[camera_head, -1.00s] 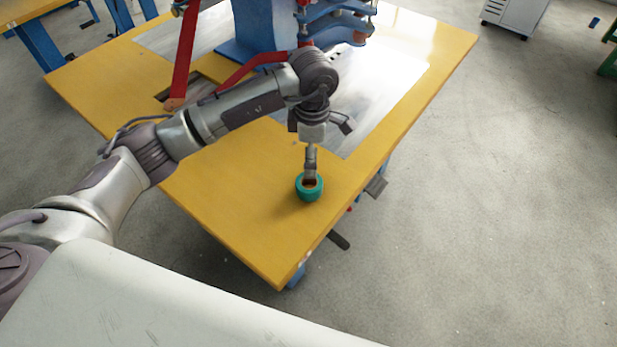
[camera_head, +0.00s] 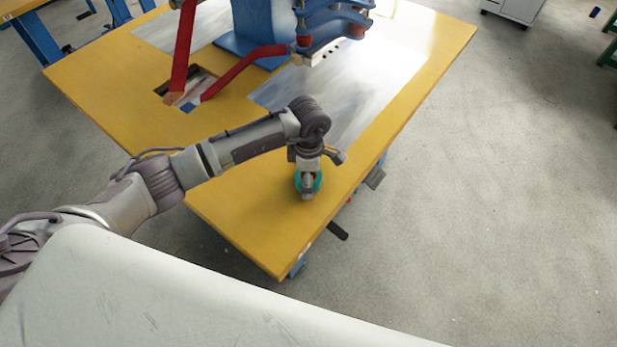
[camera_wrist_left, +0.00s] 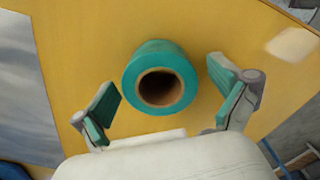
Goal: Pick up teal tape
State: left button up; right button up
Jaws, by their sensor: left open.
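The teal tape (camera_head: 317,183) is a roll with a brown core, on the yellow table near its front right corner. In the head view my left gripper (camera_head: 307,190) is above it and hides most of it. In the left wrist view the tape (camera_wrist_left: 158,78) shows whole, with its round hole facing the camera. The left gripper (camera_wrist_left: 162,108) is open there, one teal-padded finger on each side of the roll, with gaps between the fingers and the tape. Nothing is held. My right gripper is not in view.
The yellow table (camera_head: 240,220) is clear around the tape, with its edge close on the right. A blue machine (camera_head: 262,35) with red arms (camera_head: 184,50) stands at the back on a metal plate (camera_head: 355,100). A square opening (camera_head: 190,90) is in the tabletop.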

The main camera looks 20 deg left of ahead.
pick_arm(q)
jog(key=c, duration=1.2)
jog(key=shift+c, duration=0.4)
jog(key=shift+r, duration=0.15)
